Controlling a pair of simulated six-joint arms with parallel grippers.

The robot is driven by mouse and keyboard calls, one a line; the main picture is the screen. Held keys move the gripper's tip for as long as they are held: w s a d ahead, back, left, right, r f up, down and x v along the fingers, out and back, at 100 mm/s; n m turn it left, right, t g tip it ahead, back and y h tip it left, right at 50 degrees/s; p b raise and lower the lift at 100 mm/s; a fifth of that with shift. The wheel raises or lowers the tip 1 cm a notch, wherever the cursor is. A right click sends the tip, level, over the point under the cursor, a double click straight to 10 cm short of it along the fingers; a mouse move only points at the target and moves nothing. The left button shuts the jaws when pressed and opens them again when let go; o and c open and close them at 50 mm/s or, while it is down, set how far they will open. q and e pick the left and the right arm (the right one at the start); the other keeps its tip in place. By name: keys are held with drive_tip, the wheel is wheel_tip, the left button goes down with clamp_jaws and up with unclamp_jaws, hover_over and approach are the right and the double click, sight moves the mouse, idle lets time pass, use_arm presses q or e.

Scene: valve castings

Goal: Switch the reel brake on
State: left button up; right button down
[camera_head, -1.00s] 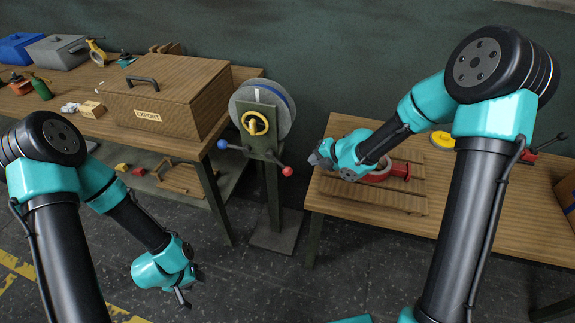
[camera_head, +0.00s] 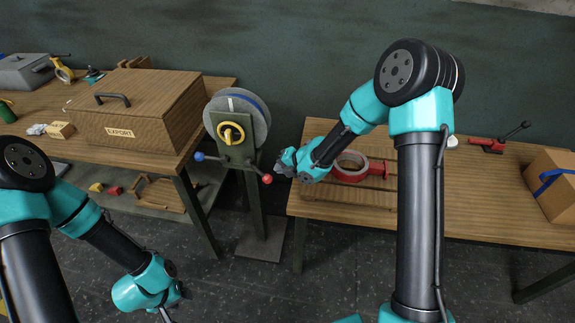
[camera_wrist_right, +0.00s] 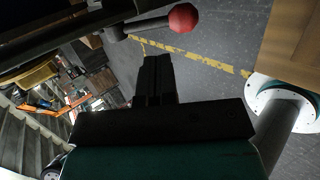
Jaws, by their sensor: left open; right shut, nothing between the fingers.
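The reel stand (camera_head: 247,185) stands between two benches, with a grey reel (camera_head: 256,122) and a yellow handwheel (camera_head: 231,134) on it. A cross lever below has a blue ball (camera_head: 199,156) at its left end and a red ball (camera_head: 267,179) at its lower right end. The red ball also shows in the right wrist view (camera_wrist_right: 183,17). My right gripper (camera_head: 281,163) is shut and empty, just right of and above the red ball, apparently apart from it. My left gripper (camera_head: 172,308) is open and low at the left, away from the stand.
The left bench holds a wooden EXPORT box (camera_head: 140,108). The floor around the stand's base is clear.

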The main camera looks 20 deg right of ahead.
sight(262, 174)
drive_tip(key=x, duration=0.7)
drive_tip(key=shift+w+a+f, duration=0.1)
drive_tip(key=shift+a+f, duration=0.1)
drive_tip(key=shift+f, duration=0.05)
